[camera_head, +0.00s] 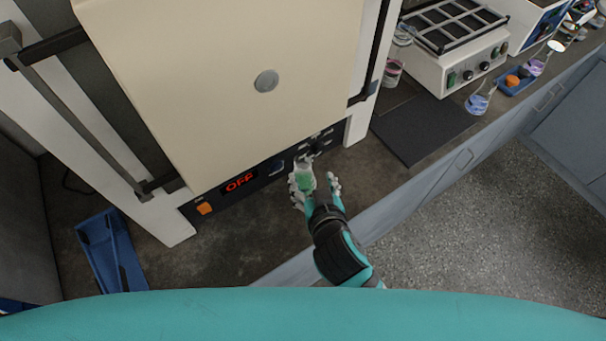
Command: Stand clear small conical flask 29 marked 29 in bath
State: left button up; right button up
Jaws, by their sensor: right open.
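A small clear conical flask with green liquid (304,178) stands at the front of the large oven-like cabinet. My right gripper (315,184) is open, with its fingers on either side of this flask; I cannot tell whether they touch it. No number can be read on the flask. A white box unit with a dark grid top (446,71) stands at the upper right; it may be the bath. Another conical flask with blue liquid (478,103) stands in front of that unit. My left gripper is not in view.
The cream-doored cabinet (225,80) has a display reading OFF. A blue tray (97,243) lies at the left. A dark mat (420,128) lies bare right of the cabinet. Glassware with reddish liquid (392,72) and a purple-liquid flask (536,66) stand near the white unit.

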aim_at(304, 169)
jog(key=x, duration=0.3)
jog(key=p+x, duration=0.1)
jog(key=x, duration=0.2)
jog(key=p+x, duration=0.1)
jog(key=x, duration=0.2)
jog(key=shift+s+a+f, duration=0.1)
jog(key=shift+a, duration=0.25)
jog(key=shift+w+f, duration=0.3)
jog(key=shift+w, duration=0.05)
grip_shut()
